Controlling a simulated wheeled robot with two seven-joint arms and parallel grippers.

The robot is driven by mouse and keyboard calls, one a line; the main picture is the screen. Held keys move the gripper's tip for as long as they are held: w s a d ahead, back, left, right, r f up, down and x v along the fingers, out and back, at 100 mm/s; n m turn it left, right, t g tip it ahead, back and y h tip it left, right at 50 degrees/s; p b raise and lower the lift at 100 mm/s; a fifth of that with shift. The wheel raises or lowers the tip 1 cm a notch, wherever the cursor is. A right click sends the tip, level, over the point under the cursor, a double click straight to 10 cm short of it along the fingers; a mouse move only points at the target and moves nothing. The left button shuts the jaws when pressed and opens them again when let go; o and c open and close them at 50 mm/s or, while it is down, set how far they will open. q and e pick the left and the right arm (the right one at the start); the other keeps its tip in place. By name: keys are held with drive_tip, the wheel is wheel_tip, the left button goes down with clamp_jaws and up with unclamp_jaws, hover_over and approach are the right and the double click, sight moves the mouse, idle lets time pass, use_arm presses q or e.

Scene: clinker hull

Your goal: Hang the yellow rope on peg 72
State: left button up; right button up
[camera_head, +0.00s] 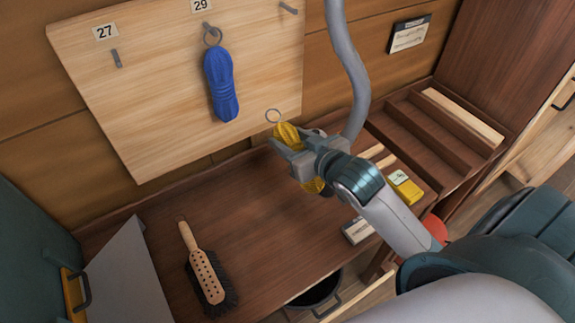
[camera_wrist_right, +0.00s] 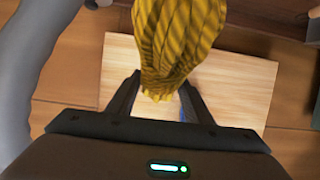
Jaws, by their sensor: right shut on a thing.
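The yellow rope (camera_head: 287,133) is a coiled bundle with a metal ring (camera_head: 273,115) at its top. My right gripper (camera_head: 283,145) is shut on the rope and holds it above the bench, in front of the board's lower right part. In the right wrist view the rope (camera_wrist_right: 178,40) rises from between the fingers (camera_wrist_right: 160,98). The pale wooden board (camera_head: 150,90) has a bare peg (camera_head: 117,58) under label 27 and a blue rope (camera_head: 221,85) hanging by its ring under label 29. A third bare peg (camera_head: 288,8) shows no label. No label 72 shows. My left gripper is out of view.
A brush (camera_head: 205,265) lies on the brown bench (camera_head: 260,210). A yellow box (camera_head: 405,187) and a small labelled box (camera_head: 357,231) lie at the right. A dark bucket (camera_head: 318,292) stands below the front edge. The bench's middle is clear.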

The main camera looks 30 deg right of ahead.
drive_tip(key=s+d+r+t, duration=0.1)
drive_tip(key=d+r+t, duration=0.3)
drive_tip(key=r, duration=0.5)
drive_tip(key=s+d+r+t, duration=0.1)
drive_tip(key=d+r+t, duration=0.3)
drive_tip(key=r, duration=0.6)
drive_tip(key=shift+s+d, duration=0.15)
drive_tip(key=shift+w+f, duration=0.1)
drive_tip(key=shift+w, duration=0.15)
drive_tip(key=w+f+b, duration=0.1)
drive_tip(key=w, duration=0.8)
drive_tip(key=shift+w+a+b, duration=0.2)
drive_tip(key=shift+w+b, duration=0.15)
drive_tip(key=shift+w, duration=0.05)
drive_tip(key=shift+f, duration=0.15)
idle(0.7)
